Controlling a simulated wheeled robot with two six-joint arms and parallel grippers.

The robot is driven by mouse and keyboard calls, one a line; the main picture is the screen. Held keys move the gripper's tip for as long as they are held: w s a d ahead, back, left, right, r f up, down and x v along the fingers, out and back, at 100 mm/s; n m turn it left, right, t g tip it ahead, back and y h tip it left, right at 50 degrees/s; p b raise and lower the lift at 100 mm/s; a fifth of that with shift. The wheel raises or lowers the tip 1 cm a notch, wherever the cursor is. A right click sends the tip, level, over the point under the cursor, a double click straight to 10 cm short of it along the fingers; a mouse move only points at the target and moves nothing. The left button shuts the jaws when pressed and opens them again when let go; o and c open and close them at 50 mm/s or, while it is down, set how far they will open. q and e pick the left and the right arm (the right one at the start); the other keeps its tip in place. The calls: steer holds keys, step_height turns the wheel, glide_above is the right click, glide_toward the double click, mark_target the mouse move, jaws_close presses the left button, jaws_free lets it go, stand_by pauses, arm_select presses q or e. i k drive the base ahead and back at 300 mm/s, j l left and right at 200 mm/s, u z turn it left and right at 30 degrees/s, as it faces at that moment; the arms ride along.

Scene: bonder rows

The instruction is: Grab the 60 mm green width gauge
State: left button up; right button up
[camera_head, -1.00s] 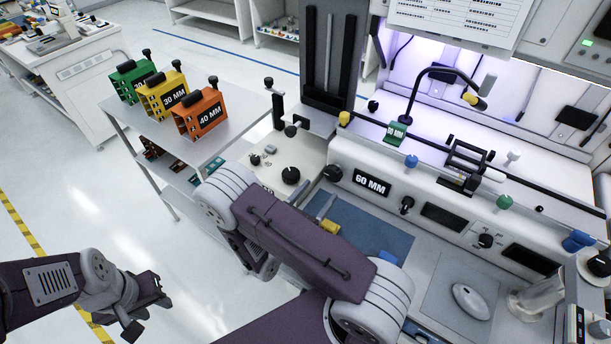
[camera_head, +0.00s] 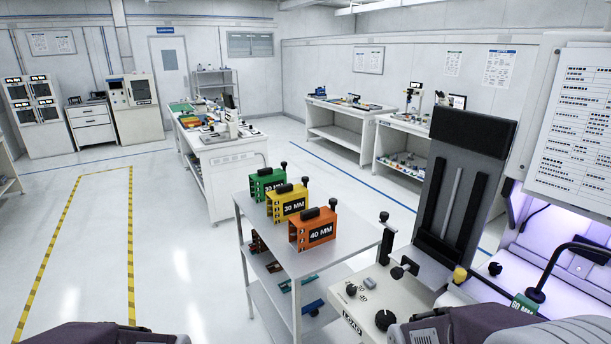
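A small green block labelled 60 MM (camera_head: 524,304) sits at the lower right, on the bonder beside the base of the black bent lamp arm. Its lower part is cut off by my arm and the picture edge. A larger green gauge (camera_head: 267,184) stands on the cart's top shelf, its label partly covered by the yellow 30 MM gauge (camera_head: 287,203). An orange 40 MM gauge (camera_head: 314,229) stands in front of them. Only purple and grey arm links of mine show along the bottom edge; neither gripper's fingers are in view.
The grey cart (camera_head: 340,258) stands left of the bonder's control panel (camera_head: 362,303) with knobs. A white workbench (camera_head: 222,158) is behind it. Open floor (camera_head: 180,230) with yellow-black tape lies to the left.

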mark_target(521, 302)
steer(key=z, duration=1.75)
